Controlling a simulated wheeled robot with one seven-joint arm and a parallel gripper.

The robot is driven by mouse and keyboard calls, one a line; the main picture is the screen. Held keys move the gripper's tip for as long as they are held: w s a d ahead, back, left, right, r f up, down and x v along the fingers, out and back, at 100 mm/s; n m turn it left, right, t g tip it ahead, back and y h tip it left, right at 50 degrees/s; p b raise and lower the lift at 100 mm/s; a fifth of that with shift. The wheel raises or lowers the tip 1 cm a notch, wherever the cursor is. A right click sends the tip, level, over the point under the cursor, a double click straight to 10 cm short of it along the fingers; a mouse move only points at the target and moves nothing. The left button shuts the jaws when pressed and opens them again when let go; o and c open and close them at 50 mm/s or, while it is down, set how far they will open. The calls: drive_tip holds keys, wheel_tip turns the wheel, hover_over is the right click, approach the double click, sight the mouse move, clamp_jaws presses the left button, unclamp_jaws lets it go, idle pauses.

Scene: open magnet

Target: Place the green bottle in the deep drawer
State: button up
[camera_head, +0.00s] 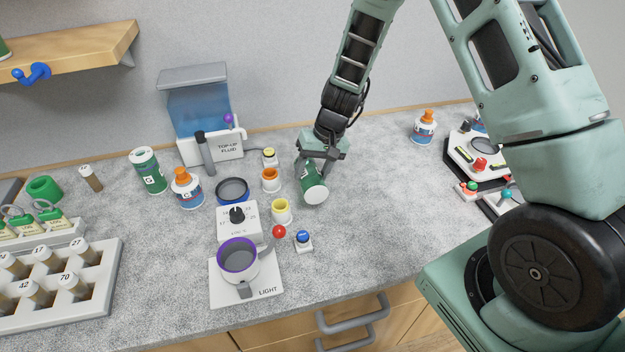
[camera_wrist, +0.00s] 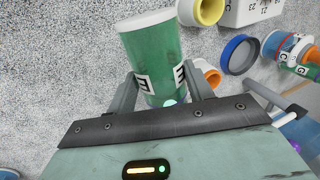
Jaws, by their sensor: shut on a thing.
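My gripper (camera_head: 313,165) is shut on a green bottle (camera_head: 314,188) with a white end, over the middle of the grey counter. In the wrist view the green bottle (camera_wrist: 158,57) sits between the two fingers of my gripper (camera_wrist: 165,92), its white end pointing away from the palm. The bottle is tilted in the head view; I cannot tell whether it touches the counter. A second green bottle (camera_head: 148,170) with a white label stands upright at the left. Drawer fronts with grey handles (camera_head: 352,314) show below the counter's front edge; they look shut.
Left of my gripper are small orange (camera_head: 271,180) and yellow (camera_head: 281,211) cups, a dial box (camera_head: 239,221), a purple-rimmed cup (camera_head: 238,257) and a fluid dispenser (camera_head: 205,115). A vial rack (camera_head: 62,290) is at far left.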

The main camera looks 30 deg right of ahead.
drive_tip(key=shift+f+p, duration=0.4)
drive_tip(key=shift+f, duration=1.7)
drive_tip(key=shift+f+b, duration=0.2)
drive_tip(key=shift+b, duration=0.1)
drive_tip(key=o, duration=1.3)
drive_tip(key=shift+o, duration=0.2)
drive_tip(key=shift+r, duration=0.15)
